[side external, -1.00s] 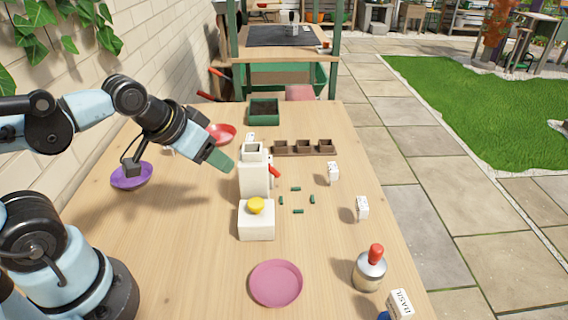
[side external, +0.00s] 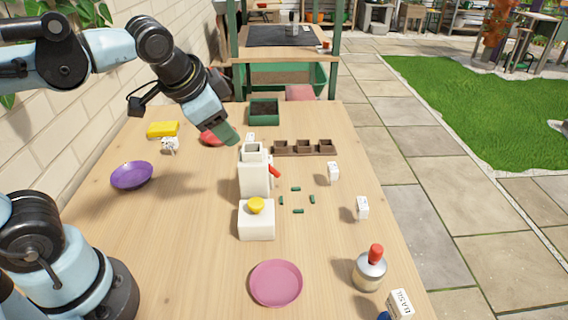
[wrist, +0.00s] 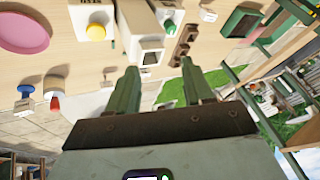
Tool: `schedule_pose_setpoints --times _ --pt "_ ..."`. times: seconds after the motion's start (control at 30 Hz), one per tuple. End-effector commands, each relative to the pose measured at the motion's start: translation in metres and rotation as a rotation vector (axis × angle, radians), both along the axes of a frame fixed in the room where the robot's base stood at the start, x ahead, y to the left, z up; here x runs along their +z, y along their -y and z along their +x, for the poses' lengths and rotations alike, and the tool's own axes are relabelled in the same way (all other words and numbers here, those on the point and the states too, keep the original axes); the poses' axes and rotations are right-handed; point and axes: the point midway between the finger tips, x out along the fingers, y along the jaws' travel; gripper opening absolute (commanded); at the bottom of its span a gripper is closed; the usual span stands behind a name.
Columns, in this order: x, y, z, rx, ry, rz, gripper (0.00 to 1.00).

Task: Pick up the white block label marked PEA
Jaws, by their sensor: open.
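Several small white block labels stand on the table in the side view: one at the left (side external: 170,145), one behind the dispenser (side external: 251,137), and two on the right (side external: 333,172) (side external: 362,207). Their lettering is too small to read, so I cannot tell which is PEA. A larger one at the front right reads BASIL (side external: 400,303).
A white box with a yellow knob (side external: 257,220), pink plate (side external: 276,283), purple bowl (side external: 132,175) and red-topped jar (side external: 369,269) stand around the table.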

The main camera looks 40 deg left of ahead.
Motion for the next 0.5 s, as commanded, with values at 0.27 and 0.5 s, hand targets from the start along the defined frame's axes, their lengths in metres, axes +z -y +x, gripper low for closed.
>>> schedule_pose_setpoints --times 0.27,0.5 --pt "0.008 0.021 0.049 -0.408 -0.133 0.431 0.51" --pt "0.009 0.057 0.097 -0.763 -0.279 0.859 0.51"
